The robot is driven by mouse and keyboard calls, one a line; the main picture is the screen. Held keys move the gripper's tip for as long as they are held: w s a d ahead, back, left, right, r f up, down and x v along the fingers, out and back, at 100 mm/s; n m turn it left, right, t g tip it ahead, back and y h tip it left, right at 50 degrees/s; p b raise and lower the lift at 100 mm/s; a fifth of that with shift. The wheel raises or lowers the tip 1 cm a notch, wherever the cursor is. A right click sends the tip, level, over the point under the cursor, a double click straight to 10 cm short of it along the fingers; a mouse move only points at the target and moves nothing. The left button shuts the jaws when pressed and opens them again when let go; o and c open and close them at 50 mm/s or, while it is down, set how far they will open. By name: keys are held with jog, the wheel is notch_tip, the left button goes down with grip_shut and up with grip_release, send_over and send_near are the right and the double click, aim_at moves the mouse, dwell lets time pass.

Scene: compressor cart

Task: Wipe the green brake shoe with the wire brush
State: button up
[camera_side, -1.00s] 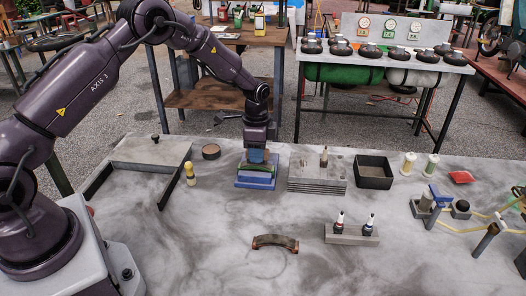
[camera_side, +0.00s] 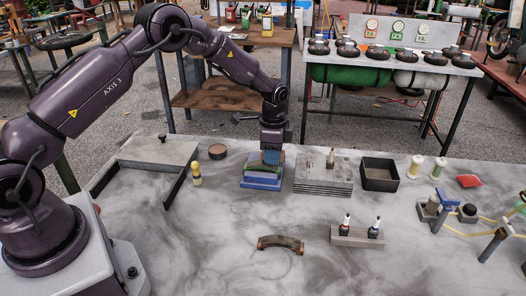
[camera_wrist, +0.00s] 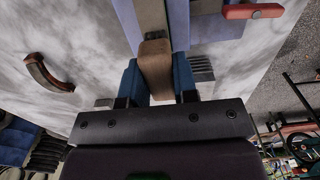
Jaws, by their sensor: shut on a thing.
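My gripper (camera_side: 271,157) is low over a blue tray (camera_side: 262,184) in the middle of the table. In the wrist view its blue fingers (camera_wrist: 157,85) are shut on the wooden handle of the wire brush (camera_wrist: 155,62). A curved brake shoe (camera_side: 281,243) lies on the table in front, apart from the gripper. It also shows at the left of the wrist view (camera_wrist: 48,72). It looks mostly rusty brown; green is hard to make out on it.
A red-handled tool (camera_wrist: 252,11) lies by the tray in the wrist view. Stacked grey plates (camera_side: 322,184) and a dark open box (camera_side: 379,175) stand to the tray's right. The front-left tabletop is clear.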

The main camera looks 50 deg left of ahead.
jog(key=shift+w+d+r, duration=0.1)
jog(key=shift+r, duration=4.05)
